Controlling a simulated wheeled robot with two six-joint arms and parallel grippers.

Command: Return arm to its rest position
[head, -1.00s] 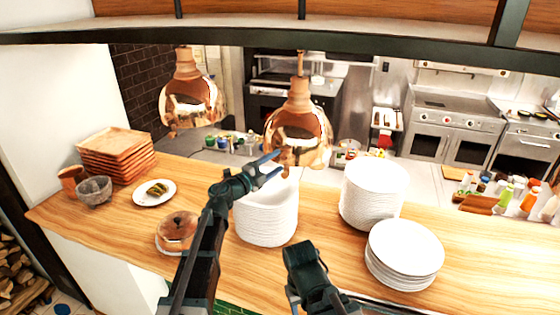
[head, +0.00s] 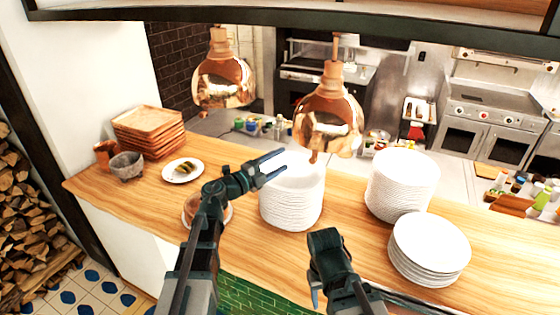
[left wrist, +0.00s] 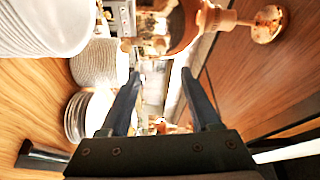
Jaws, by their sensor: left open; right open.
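My left gripper (head: 277,167) is open and empty in the head view. It is raised in front of a tall stack of white plates (head: 292,205) and below a copper heat lamp (head: 328,122). In the left wrist view, its two dark fingers (left wrist: 160,100) are apart with nothing between them. My right gripper (head: 314,297) is low in the head view, in front of the counter's near edge. It points downward, open, and I see nothing in it.
The wooden counter (head: 345,215) also holds more plate stacks (head: 402,185) (head: 430,250), a small plate with food (head: 183,170), a grey bowl (head: 126,165) and stacked wooden trays (head: 150,132). A copper-coloured lidded dish is partly hidden behind my left arm. A second copper lamp (head: 223,82) hangs left.

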